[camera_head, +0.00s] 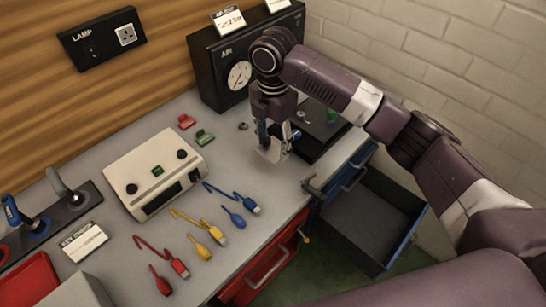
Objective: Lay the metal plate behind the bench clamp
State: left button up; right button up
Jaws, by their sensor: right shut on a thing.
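My right gripper (275,141) points down over the bench, in front of the AIR box. It is shut on a small pale metal plate (269,154), which shows tilted at its fingertips, close to the bench top. I cannot tell whether the plate touches the bench. A small blue and silver part (295,133) shows just right of the fingers and may belong to the bench clamp. The gripper hides much of that spot, so I cannot make out the clamp clearly. My left gripper is not in view.
The grey bench (225,165) holds a white control box (157,170) and red, yellow and blue cables. A black AIR box (240,60) stands at the back. A dark mat (322,128) lies to the right. A blue drawer (375,225) is open below.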

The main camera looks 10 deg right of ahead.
aim_at(274, 150)
jog(key=shift+d+f, duration=0.1)
jog(key=shift+f, duration=0.8)
jog(key=shift+s+f+p, duration=0.2)
jog(key=shift+f+p, duration=0.1)
jog(key=shift+f, duration=0.7)
notch_tip(274, 150, down, 4)
jog(key=shift+w+r+p, duration=0.15)
jog(key=shift+p, duration=0.15)
jog(key=o, duration=1.2)
